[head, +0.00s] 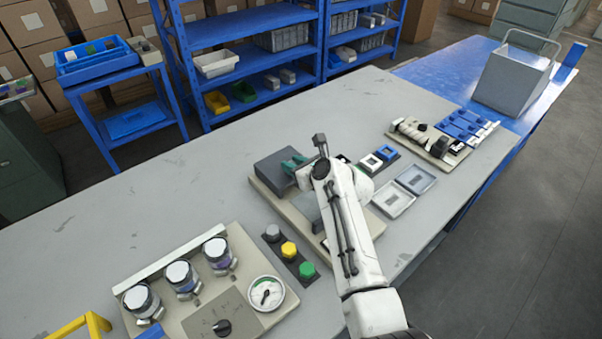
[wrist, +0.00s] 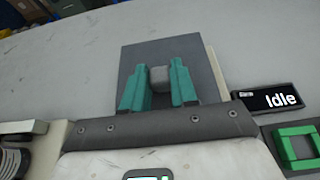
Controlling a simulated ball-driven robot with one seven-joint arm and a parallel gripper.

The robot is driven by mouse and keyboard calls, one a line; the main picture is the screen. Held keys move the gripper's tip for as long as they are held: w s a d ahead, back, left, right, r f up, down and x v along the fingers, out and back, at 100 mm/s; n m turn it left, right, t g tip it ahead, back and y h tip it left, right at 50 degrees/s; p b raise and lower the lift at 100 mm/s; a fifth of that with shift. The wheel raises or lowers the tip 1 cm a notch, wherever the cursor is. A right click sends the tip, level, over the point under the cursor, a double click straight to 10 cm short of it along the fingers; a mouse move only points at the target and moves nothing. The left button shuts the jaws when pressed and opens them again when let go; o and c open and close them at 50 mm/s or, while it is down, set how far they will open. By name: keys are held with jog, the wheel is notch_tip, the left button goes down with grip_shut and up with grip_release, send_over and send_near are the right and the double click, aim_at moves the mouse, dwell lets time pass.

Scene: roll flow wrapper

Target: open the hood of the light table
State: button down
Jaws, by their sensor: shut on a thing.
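The hood, a dark grey box-like cover (head: 276,167), sits on a beige base (head: 289,212) near the middle of the table. It looks down on the base, but my arm hides much of it. In the wrist view the hood is a flat dark panel (wrist: 135,55) with a small light grey knob (wrist: 159,79). The teal fingers of my gripper (wrist: 160,82) stand on both sides of the knob and are shut on it. In the head view my gripper (head: 294,164) is at the hood's right side.
A black "Idle" display (wrist: 268,99) is right of the hood. Grey, yellow and green buttons (head: 289,250) and a panel with jars and a gauge (head: 266,292) stand in front. Shallow trays (head: 393,199) lie to the right. The table left of the hood is clear.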

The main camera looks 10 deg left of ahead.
jog(key=c, duration=0.9)
grip_release()
jog(key=p+v, duration=0.2)
jog(key=v, duration=0.8)
jog(key=shift+s+d+r, duration=0.2)
jog(key=shift+s+d, duration=0.05)
jog(key=shift+d, duration=0.05)
